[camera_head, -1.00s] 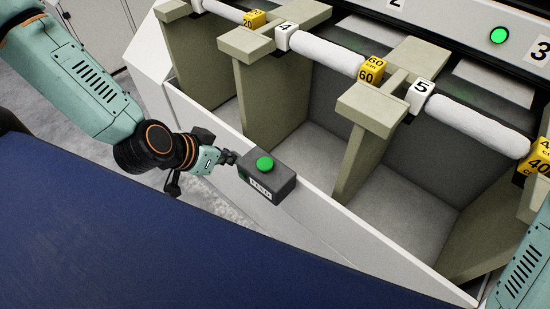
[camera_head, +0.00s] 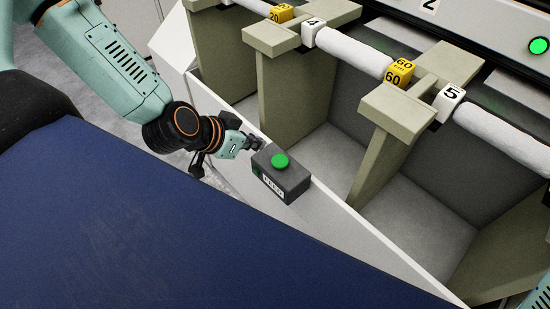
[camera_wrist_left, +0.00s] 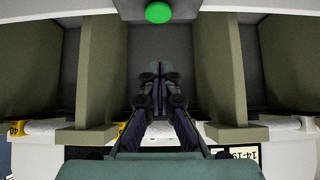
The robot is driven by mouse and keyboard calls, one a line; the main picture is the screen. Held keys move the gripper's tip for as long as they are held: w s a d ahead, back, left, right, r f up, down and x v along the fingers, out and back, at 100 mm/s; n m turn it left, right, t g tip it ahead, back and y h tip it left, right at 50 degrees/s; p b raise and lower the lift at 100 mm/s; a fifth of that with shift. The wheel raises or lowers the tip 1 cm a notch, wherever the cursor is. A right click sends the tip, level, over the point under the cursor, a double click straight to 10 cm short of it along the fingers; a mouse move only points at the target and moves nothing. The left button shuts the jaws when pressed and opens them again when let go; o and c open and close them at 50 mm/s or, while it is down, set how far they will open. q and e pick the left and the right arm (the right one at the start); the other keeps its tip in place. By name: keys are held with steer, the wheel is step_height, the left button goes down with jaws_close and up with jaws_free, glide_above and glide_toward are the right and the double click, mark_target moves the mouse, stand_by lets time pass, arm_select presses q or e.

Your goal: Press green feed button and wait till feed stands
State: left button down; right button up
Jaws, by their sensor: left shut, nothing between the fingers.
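The green feed button (camera_head: 281,160) is a round cap on top of a dark grey box (camera_head: 290,184) with a white label on its front. The box sits on the pale ledge of the machine. My left gripper (camera_head: 258,144) is shut and empty, just left of and behind the button at the box's far left corner. I cannot tell whether it touches the box. In the left wrist view the closed fingers (camera_wrist_left: 159,72) point toward the green button (camera_wrist_left: 158,12), with a gap between. My right gripper is out of view.
White fleece-like feed rolls (camera_head: 352,51) carry number blocks and yellow cubes (camera_head: 399,72) above open bins with olive dividers (camera_head: 385,145). A green lamp (camera_head: 538,46) is lit at the upper right. A dark blue surface (camera_head: 160,220) fills the front.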

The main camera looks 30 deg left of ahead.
arm_select(q)
steer(key=b, duration=0.6)
glide_above(282, 157)
steer(key=s, duration=0.3)
steer(key=f, duration=0.6)
steer(key=shift+w+a+f, duration=0.2)
steer(key=shift+w+a, duration=0.05)
steer(key=shift+s+a+f, duration=0.1)
steer(key=shift+a+f, duration=0.05)
steer(key=shift+f, duration=0.45)
steer(key=shift+a+f, duration=0.1)
steer(key=shift+f, duration=0.5)
steer(key=shift+f+b, duration=0.3)
steer(key=shift+f, duration=0.05)
steer(key=shift+d+f, duration=0.15)
steer(key=shift+f, duration=0.05)
steer(key=shift+f, duration=0.1)
